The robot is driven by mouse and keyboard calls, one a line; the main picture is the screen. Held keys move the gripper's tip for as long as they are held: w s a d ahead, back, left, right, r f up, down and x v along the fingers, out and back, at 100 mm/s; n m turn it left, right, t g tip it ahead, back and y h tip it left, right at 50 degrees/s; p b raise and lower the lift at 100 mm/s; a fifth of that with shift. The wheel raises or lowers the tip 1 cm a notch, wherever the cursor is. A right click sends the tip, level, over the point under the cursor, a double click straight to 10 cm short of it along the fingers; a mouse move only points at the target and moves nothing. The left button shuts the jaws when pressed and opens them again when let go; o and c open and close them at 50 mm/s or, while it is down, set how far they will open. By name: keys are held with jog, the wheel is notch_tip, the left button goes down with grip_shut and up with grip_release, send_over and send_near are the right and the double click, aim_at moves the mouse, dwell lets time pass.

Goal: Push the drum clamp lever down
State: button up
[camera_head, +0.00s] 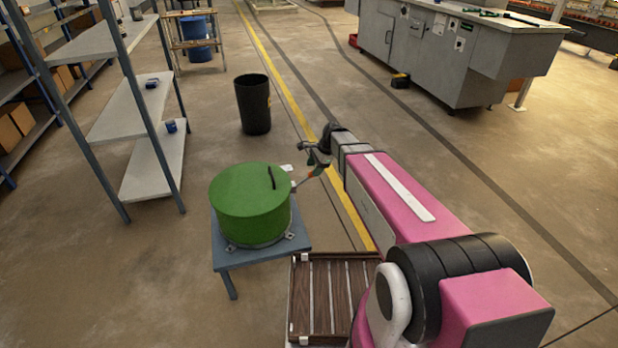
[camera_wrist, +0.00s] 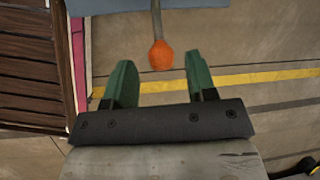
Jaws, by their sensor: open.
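The green drum (camera_head: 245,205) stands on a small blue-grey table in the head view, with its lid closed. Its clamp lever (camera_head: 302,181) is a thin rod sticking out on the right side of the drum. My gripper (camera_head: 316,164) is beside the drum, at the lever's end. In the wrist view my gripper (camera_wrist: 158,74) is open, with one green finger on each side of the knob and no visible contact.
The table (camera_head: 222,250) stands behind a brown slatted rack (camera_head: 333,298), which also shows in the wrist view (camera_wrist: 32,60). A black bin (camera_head: 253,104) stands behind the drum. Shelving (camera_head: 150,165) is at left and a grey workbench (camera_head: 430,55) at far right. Floor right of my arm is free.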

aim_at(309, 177)
jog(key=shift+x, duration=3)
grip_shut()
jog(key=shift+f, duration=0.1)
notch_tip(309, 177, down, 8)
jog(key=m+g+y, duration=0.1)
jog(key=g+y, duration=0.2)
jog(key=y, duration=1)
jog(key=shift+y, duration=0.3)
jog(key=shift+s+a, duration=0.1)
